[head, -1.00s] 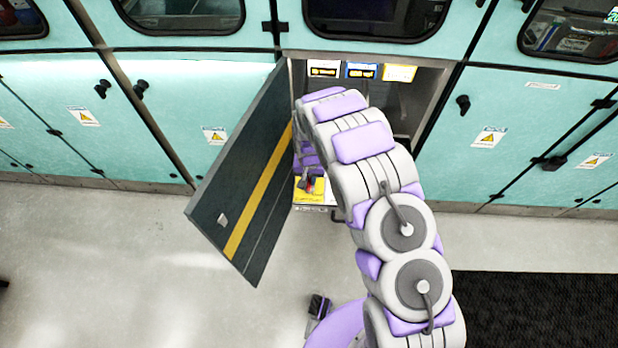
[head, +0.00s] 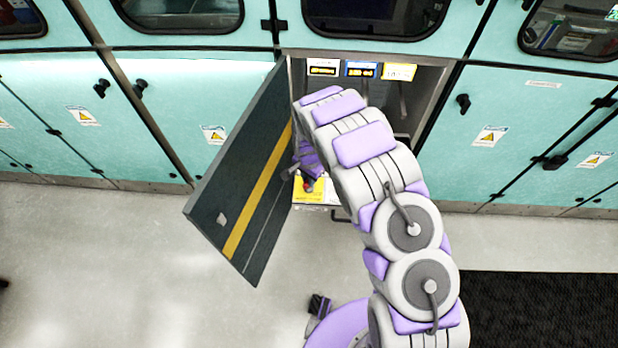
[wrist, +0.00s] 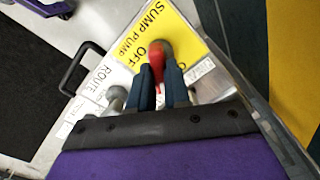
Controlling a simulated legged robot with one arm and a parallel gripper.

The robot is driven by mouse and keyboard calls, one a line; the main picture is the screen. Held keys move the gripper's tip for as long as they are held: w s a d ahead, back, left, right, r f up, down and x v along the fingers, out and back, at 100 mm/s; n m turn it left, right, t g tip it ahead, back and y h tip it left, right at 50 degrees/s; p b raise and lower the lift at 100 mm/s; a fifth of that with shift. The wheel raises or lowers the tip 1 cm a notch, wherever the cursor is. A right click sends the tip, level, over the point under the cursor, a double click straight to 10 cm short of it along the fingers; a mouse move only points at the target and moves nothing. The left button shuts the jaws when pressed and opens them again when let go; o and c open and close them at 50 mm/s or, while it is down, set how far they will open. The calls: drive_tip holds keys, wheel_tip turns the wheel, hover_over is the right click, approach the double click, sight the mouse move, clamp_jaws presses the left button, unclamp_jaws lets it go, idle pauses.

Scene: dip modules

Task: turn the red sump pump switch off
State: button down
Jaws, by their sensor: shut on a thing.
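The red sump pump switch (wrist: 156,62) stands out from a yellow label plate (wrist: 180,22) reading "SUMP PUMP" and "OFF" in the wrist view. My gripper (wrist: 160,82) is shut on it, one dark finger on each side of the red handle. The handle's tip points toward the wrist camera; I cannot tell which setting it is at. In the head view the red switch (head: 308,187) shows small on the yellow plate, low in the open cabinet, and my arm covers much of the opening.
A grey-handled switch (wrist: 116,97) stands left of my gripper, on a white plate marked "ROUTE". The open cabinet door (head: 240,180) with a yellow stripe stands close on the left. A black handle (wrist: 80,68) sits at the panel's edge. Display boxes (head: 362,70) are higher inside.

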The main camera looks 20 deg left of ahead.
drive_tip(key=m+b, duration=0.2)
drive_tip(key=m, duration=0.3)
drive_tip(key=shift+m, duration=0.3)
drive_tip(key=m+b, duration=0.2)
drive_tip(key=m, duration=0.3)
drive_tip(key=shift+a, duration=0.1)
drive_tip(key=shift+r+m, duration=0.1)
drive_tip(key=shift+m, duration=0.2)
drive_tip(key=c, duration=1.1)
unclamp_jaws()
drive_tip(key=shift+a, duration=0.1)
drive_tip(key=shift+r, duration=0.35)
wheel_tip(320, 180, up, 16)
drive_tip(key=p, duration=0.3)
drive_tip(key=shift+w+r+p, duration=0.1)
drive_tip(key=shift+r+p, duration=0.1)
drive_tip(key=shift+p, duration=0.1)
